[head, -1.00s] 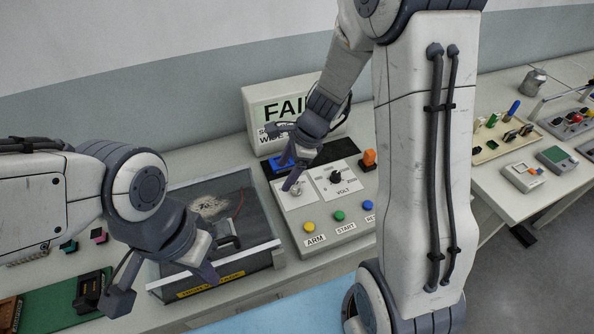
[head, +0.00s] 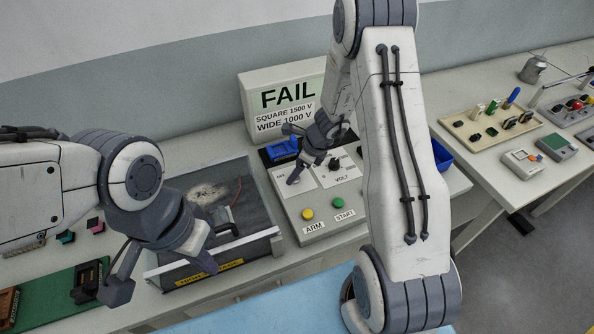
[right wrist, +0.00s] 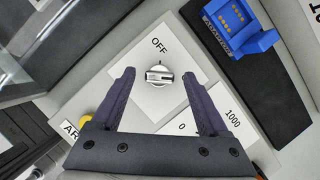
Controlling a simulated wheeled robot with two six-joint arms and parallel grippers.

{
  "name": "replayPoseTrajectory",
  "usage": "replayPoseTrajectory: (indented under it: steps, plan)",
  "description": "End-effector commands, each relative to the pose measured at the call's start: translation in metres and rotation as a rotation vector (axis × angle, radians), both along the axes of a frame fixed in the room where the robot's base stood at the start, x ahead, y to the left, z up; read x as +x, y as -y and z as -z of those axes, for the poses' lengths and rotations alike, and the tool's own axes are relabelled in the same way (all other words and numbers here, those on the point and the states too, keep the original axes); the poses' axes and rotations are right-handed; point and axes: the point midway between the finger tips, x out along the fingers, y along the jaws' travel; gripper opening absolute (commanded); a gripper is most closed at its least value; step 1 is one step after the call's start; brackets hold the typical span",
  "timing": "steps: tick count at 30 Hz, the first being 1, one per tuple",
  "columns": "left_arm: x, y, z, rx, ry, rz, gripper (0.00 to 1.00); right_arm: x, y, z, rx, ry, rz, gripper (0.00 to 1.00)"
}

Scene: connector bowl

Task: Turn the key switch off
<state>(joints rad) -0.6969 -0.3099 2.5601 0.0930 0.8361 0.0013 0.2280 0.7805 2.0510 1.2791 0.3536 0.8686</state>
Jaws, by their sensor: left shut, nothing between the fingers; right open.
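The silver key switch (right wrist: 159,74) sits on a white plate with an OFF label above it in the right wrist view. Its grip bar lies roughly across that picture. My right gripper (right wrist: 160,98) is open, one dark finger on each side of the switch and apart from it. In the head view my right gripper (head: 296,156) is over the left plate of the grey panel (head: 280,205) and largely hides the switch. My left gripper (head: 163,278) is shut and empty, in front of the dark tray.
The panel carries a VOLT dial (head: 334,164), a yellow ARM button (head: 308,214) and a green START button (head: 337,201). A FAIL display (head: 283,97) stands behind. A blue connector (head: 283,149) is beside the switch. The dark tray (head: 215,262) lies to the left.

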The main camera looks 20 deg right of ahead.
Motion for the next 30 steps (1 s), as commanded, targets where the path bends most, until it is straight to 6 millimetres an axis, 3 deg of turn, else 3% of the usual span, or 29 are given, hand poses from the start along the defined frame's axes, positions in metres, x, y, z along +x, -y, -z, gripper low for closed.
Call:
replayPoseTrajectory:
  steps: [8,9,12,15,30]
  plan:
    - [0.0,0.0,0.0,0.0,0.0,0.0,0.0,0.001,-0.001,0.002,0.0,0.0,-0.001,0.78]
    - [0.0,0.0,0.0,0.0,0.0,0.0,0.0,0.001,-0.001,0.002,0.0,0.0,-0.001,0.7]
    - [0.0,0.0,0.0,0.0,0.0,0.0,0.0,0.0,-0.001,0.002,0.0,0.0,-0.001,0.32]
    - [0.0,0.0,0.0,0.0,0.0,0.0,0.0,0.0,0.0,0.002,0.0,0.0,-0.001,0.0]
    - [0.0,0.0,-0.014,0.0,0.0,-0.001,0.0,0.001,0.001,-0.001,-0.001,-0.001,-0.133,0.0]
